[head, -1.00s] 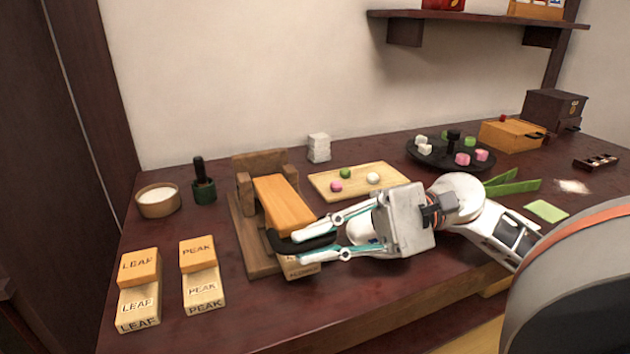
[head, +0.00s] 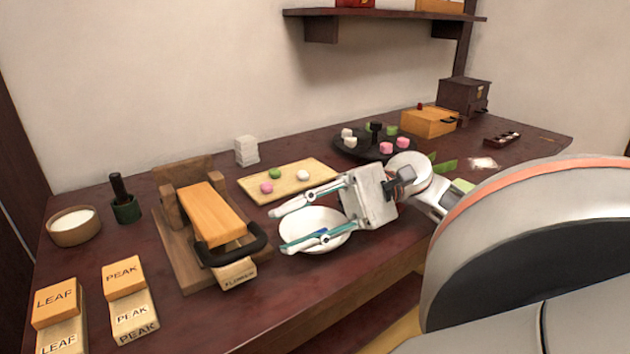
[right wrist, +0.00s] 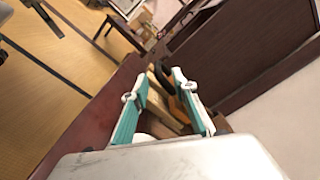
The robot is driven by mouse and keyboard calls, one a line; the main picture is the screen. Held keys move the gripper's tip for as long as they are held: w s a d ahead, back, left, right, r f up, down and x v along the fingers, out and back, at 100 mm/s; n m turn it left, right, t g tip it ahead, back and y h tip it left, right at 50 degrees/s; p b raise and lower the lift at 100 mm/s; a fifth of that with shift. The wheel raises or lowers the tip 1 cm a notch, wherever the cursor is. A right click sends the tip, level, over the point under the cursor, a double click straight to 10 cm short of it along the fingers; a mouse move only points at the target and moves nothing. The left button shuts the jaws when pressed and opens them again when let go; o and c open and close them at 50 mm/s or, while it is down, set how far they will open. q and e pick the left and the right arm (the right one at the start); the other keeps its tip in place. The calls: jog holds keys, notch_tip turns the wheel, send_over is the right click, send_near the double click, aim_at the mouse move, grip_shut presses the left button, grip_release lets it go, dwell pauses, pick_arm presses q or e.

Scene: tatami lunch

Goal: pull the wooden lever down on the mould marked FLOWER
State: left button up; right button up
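The press has an orange wooden lever (head: 210,212) with a black bar handle (head: 233,250) at its front end. The lever lies low, sloping down toward the front over the mould marked FLOWER (head: 238,273), whose lettering is small and partly legible. My right gripper (head: 280,230) is open and empty, just right of the handle and apart from it. In the right wrist view its two fingers (right wrist: 162,75) are spread, with part of the orange lever (right wrist: 191,98) beyond. My left gripper is not in view.
LEAF blocks (head: 55,301) and PEAK blocks (head: 124,274) stand at the front left. A wooden board (head: 252,190) with small coloured balls and a dark round tray (head: 352,152) lie behind.

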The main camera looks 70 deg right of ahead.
jog(key=shift+v, duration=2.1)
jog(key=shift+r, duration=0.1)
